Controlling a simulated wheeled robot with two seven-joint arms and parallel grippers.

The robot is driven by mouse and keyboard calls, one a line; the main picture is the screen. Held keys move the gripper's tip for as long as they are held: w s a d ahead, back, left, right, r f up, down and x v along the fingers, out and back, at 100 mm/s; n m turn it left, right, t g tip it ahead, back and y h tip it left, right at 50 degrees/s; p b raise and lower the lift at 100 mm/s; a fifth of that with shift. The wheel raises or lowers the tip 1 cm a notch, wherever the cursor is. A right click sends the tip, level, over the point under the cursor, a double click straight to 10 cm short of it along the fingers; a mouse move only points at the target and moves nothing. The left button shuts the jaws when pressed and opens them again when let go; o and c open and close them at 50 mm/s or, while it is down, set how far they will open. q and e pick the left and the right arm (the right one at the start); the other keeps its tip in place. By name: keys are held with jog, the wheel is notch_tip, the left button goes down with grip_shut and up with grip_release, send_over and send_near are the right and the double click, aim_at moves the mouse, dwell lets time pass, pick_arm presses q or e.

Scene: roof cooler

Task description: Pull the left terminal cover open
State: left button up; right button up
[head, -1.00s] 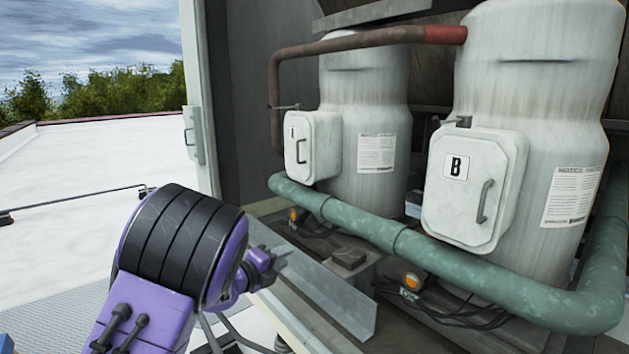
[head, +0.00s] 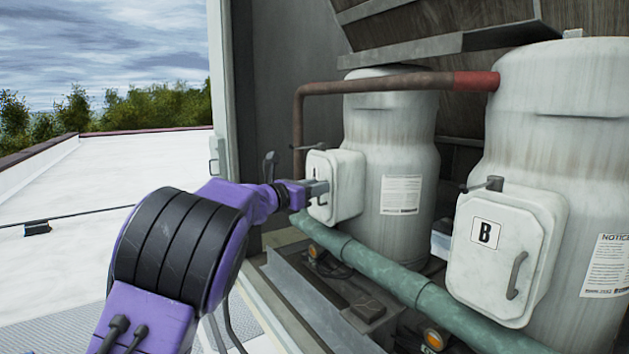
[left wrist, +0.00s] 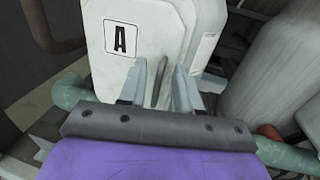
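The left terminal cover, a white box lid marked A, is on the left tank in the head view (head: 347,192) and fills the top middle of the left wrist view (left wrist: 150,32). It looks shut. Its upright bar handle (left wrist: 161,78) stands between the fingers of my left gripper in the wrist view, with gaps on both sides. My left gripper (left wrist: 160,88) is open; in the head view (head: 318,190) it is at the cover's front and hides the handle. My right gripper is not in view.
A second cover marked B (head: 500,255) with its own handle is on the right tank. A green pipe (head: 375,263) runs below the covers. A brown pipe (head: 380,84) runs above cover A. The white roof at left is open.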

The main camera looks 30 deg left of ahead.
pick_arm(q)
grip_shut()
jog(key=shift+r, duration=0.1)
dwell(1.3)
